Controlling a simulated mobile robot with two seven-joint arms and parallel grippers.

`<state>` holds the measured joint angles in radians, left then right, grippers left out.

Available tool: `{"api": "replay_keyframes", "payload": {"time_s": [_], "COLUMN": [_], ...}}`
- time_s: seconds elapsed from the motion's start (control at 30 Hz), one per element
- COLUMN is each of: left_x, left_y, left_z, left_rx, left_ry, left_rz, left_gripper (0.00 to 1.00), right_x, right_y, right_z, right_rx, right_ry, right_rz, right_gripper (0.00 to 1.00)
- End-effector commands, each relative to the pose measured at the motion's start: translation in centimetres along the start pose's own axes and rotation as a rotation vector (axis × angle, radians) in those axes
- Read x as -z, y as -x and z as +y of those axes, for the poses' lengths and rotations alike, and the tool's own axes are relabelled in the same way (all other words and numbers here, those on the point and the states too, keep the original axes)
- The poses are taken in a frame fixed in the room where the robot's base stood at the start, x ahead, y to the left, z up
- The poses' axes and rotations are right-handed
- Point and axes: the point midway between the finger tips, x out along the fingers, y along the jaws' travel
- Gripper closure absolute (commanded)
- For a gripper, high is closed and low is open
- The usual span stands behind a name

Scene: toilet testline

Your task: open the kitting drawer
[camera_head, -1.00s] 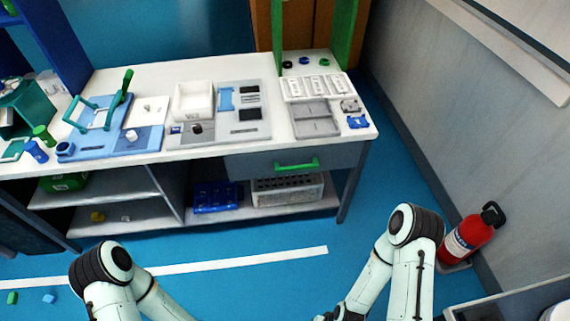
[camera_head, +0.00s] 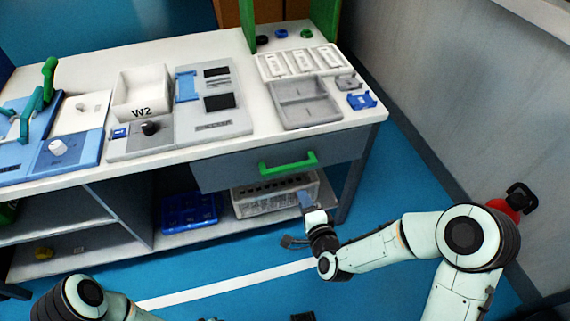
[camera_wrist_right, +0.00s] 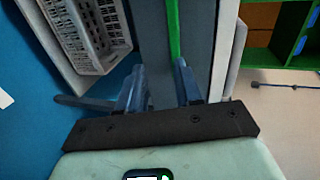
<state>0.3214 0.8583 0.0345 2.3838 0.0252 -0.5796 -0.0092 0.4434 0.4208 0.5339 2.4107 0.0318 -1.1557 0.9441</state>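The kitting drawer (camera_head: 235,170) is a grey front under the right part of the white workbench. It looks shut, and its green bar handle (camera_head: 289,163) is horizontal. My right gripper (camera_head: 298,222) is open and empty, below and in front of the handle. In the right wrist view the green handle (camera_wrist_right: 174,30) runs upward beyond the gap between the open fingers (camera_wrist_right: 158,88), nearer the right finger; I see no contact. My left arm (camera_head: 90,300) is at the bottom left. Only small dark bits at the bottom edge may be its gripper, so its fingers cannot be made out.
A grey-white crate (camera_head: 275,197) and a blue tray (camera_head: 190,212) sit on the shelf below the drawer. A white bin (camera_head: 140,95) and grey tray (camera_head: 306,104) stand on the benchtop. A red extinguisher (camera_head: 505,207) stands by the right wall. Blue floor is open in front.

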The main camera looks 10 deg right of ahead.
Motion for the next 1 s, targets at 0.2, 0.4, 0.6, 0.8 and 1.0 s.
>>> {"api": "replay_keyframes", "payload": {"time_s": [0.2, 0.4, 0.6, 0.8, 1.0], "left_x": [0.8, 1.4, 0.0, -1.4, -2.1], "left_y": [-1.1, -1.8, -3.0, -3.9, -4.2], "left_z": [-0.3, -0.7, -1.9, -3.0, -3.5], "left_rx": [0.001, 0.006, 0.027, 0.046, 0.055], "left_ry": [0.002, 0.005, 0.017, 0.028, 0.034], "left_rz": [0.026, 0.041, -0.001, -0.045, -0.067], "left_gripper": [0.57, 0.57, 0.57, 0.57, 0.57], "right_x": [0.3, 0.4, 0.4, 0.5, 0.6], "right_y": [-1.0, -4.3, -8.7, -12.0, -13.5], "right_z": [-1.7, -1.7, -1.9, -2.2, -2.4], "right_rx": [0.072, 0.069, 0.068, 0.067, 0.066], "right_ry": [-0.050, -0.050, -0.050, -0.048, -0.047], "right_rz": [0.022, 0.021, 0.020, 0.020, 0.020], "right_gripper": [0.66, 0.66, 0.66, 0.66, 0.66]}}
